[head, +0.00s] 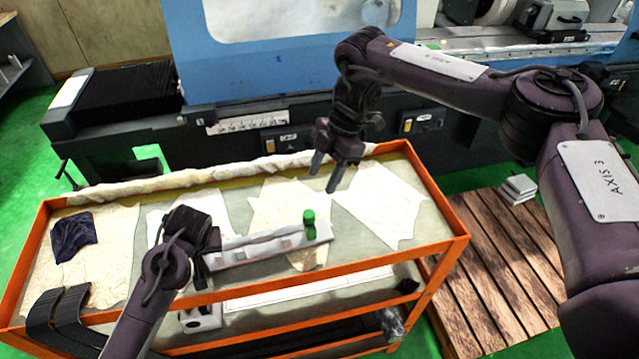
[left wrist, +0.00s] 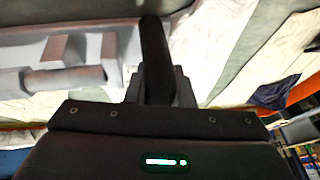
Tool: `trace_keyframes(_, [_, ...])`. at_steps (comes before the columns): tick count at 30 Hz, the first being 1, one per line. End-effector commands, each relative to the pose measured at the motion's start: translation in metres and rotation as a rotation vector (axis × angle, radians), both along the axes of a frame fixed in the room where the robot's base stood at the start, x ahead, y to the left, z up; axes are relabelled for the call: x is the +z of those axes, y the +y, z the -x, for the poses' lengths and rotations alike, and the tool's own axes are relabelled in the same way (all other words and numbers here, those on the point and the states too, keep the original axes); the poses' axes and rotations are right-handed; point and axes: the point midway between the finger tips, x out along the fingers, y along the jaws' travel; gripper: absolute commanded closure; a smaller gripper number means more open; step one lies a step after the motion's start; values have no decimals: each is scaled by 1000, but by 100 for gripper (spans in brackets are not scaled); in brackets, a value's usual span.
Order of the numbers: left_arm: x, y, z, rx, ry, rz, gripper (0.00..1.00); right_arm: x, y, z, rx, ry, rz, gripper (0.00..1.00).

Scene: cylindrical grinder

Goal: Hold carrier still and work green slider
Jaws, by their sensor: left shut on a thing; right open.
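The carrier (head: 262,248) is a long pale grey bar over the orange cart's top in the head view. The green slider (head: 309,224) stands upright near its right end. My left gripper (head: 207,262) is shut on the carrier's left end; its fingertips are partly hidden by my own wrist. In the left wrist view the carrier (left wrist: 70,62) shows large and blurred at upper left, against the dark finger. My right gripper (head: 323,176) is open and empty, pointing down, above and behind the green slider and apart from it.
The orange cart (head: 452,241) has a raised rim and pale sheets on its top. A dark cloth (head: 74,238) lies at its left. The blue grinder (head: 290,68) stands close behind. A wooden pallet (head: 497,265) lies on the floor at right.

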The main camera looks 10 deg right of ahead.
Motion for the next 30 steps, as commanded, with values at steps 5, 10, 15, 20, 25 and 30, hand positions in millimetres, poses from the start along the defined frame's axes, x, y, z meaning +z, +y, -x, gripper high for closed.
trace_keyframes(5, [0, -1, 0, -1, 0, 1, 100, 1, 0, 0, 0, 0, 0, 52])
trace_keyframes(10, [0, -1, 0, -1, 0, 1, 100, 1, 0, 0, 0, -1, 0, 52])
trace_keyframes(15, [0, -1, 0, -1, 0, 1, 59, 1, 0, 0, 0, -1, 0, 52])
trace_keyframes(20, [0, 0, 0, -1, 0, 1, 53, 1, 0, 0, 0, 0, 0, 52])
trace_keyframes(25, [1, -1, 0, 0, 0, 1, 53, 1, 0, 0, 0, 0, 0, 52])
trace_keyframes(30, [17, -4, 6, -2, -3, 1, 53, 1, 0, 0, 0, 0, 0, 52])
